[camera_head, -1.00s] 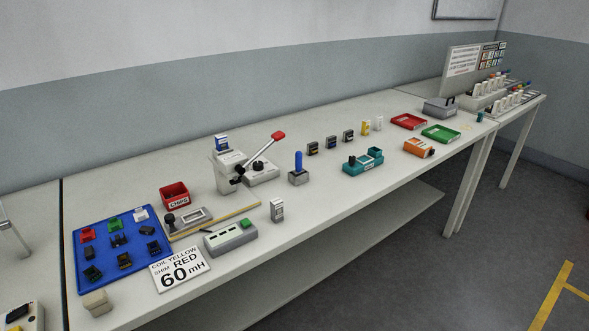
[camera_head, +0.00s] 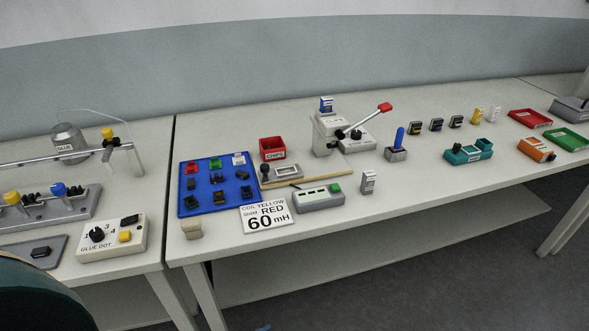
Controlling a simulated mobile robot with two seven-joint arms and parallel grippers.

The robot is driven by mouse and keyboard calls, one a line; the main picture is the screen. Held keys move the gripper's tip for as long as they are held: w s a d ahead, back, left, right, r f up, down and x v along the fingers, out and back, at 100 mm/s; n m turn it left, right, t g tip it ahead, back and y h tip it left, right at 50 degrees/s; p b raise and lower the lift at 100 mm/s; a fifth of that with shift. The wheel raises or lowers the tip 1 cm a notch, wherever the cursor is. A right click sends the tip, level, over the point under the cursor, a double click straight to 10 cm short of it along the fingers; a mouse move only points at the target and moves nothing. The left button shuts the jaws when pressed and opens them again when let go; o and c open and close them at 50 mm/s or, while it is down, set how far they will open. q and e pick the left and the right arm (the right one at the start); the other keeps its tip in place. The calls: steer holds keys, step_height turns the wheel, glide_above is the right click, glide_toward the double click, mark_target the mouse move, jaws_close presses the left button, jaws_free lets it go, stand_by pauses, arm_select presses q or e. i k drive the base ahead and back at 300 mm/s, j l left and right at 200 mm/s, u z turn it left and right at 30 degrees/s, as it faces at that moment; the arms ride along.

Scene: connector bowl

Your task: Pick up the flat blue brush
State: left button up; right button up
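I cannot make out a flat blue brush for certain. A small blue thing (camera_head: 263,328) shows at the very bottom edge, below the bench, mostly cut off; I cannot tell what it is. An upright blue handle (camera_head: 399,137) stands in a small grey block (camera_head: 396,154) on the bench; its kind is unclear too. Neither of my grippers shows in the head view.
The bench (camera_head: 330,235) carries a blue tray (camera_head: 183,208) of small parts, a red CHIPS bin (camera_head: 272,142), a lever press (camera_head: 325,135) and a teal holder (camera_head: 458,156). A glue station (camera_head: 112,238) stands left. A dark rounded shape (camera_head: 40,300) fills the lower left corner.

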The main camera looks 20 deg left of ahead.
mark_target(396, 148)
steer(key=i+l, duration=0.3)
steer(key=l, duration=0.15)
steer(key=i+l, duration=0.25)
steer(key=l, duration=0.15)
steer(key=i+l, duration=0.3)
steer(key=l, duration=0.15)
